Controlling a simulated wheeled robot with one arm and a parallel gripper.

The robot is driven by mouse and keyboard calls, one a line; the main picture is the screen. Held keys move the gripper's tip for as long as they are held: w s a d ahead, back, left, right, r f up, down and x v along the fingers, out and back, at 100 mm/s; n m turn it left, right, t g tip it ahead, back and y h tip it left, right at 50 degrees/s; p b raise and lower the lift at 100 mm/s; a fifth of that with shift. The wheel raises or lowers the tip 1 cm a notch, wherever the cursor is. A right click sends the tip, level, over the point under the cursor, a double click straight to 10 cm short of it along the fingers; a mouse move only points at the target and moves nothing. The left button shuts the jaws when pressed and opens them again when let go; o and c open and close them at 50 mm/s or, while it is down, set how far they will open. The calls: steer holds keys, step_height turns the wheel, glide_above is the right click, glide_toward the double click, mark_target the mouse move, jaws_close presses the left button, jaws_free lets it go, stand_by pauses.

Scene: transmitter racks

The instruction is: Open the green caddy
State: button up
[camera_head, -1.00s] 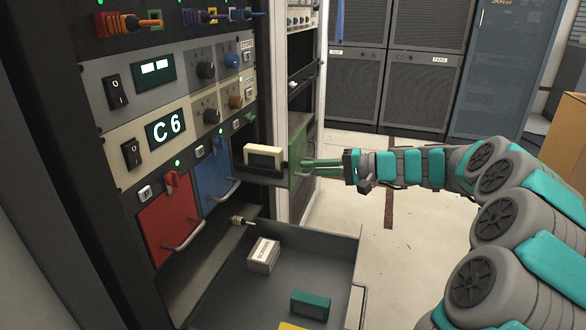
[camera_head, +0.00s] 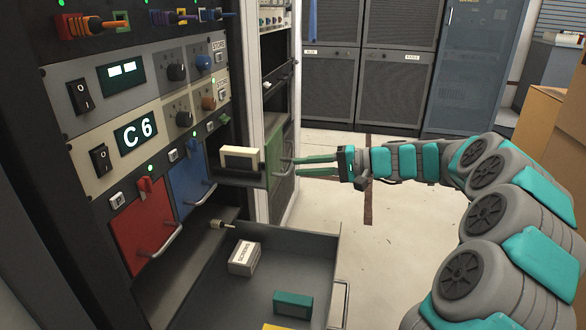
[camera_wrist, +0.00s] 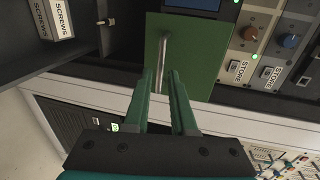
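The green caddy (camera_head: 274,152) is a drawer with a green front, standing pulled out of the rack in the head view. A cream box (camera_head: 241,158) sits inside it. In the wrist view its green front (camera_wrist: 200,60) fills the upper middle, with a silver bar handle (camera_wrist: 164,55). My gripper (camera_head: 296,166) is just right of the front in the head view. Its two green fingers are apart. In the wrist view the handle's near end shows between the fingertips of my gripper (camera_wrist: 161,74); I see no clear contact.
The red caddy (camera_head: 140,230) and blue caddy (camera_head: 187,182) are shut, left of the green one. A large grey drawer (camera_head: 265,262) stands open below, holding a white box (camera_head: 243,258) and a teal box (camera_head: 292,304). The floor (camera_head: 395,220) behind my arm is clear.

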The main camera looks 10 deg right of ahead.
steer(key=v, duration=0.3)
steer(key=shift+s+d, duration=0.15)
steer(key=shift+d, duration=0.2)
steer(key=shift+a, duration=0.1)
steer(key=s+a+f+n+g+h, duration=0.25)
steer(key=s+a, duration=0.35)
steer(key=s, duration=0.4)
steer(key=s+a+f+n+g+h, duration=0.1)
steer(key=s+a+g+h, duration=0.25)
steer(key=s+a, duration=0.45)
steer(key=s+d+f+h, duration=0.3)
steer(key=s+d, duration=0.1)
steer(key=s, duration=0.4)
steer(key=s+d+f+h, duration=0.3)
steer(key=s+d, duration=0.2)
steer(key=s, duration=0.4)
steer(key=s+d+f+g+h+p, duration=0.1)
steer(key=s+d+f+h, duration=0.1)
steer(key=s+d, duration=0.3)
steer(key=s+f, duration=0.1)
steer(key=s, duration=0.3)
steer(key=shift+f+h, duration=0.35)
steer(key=shift+h, duration=0.05)
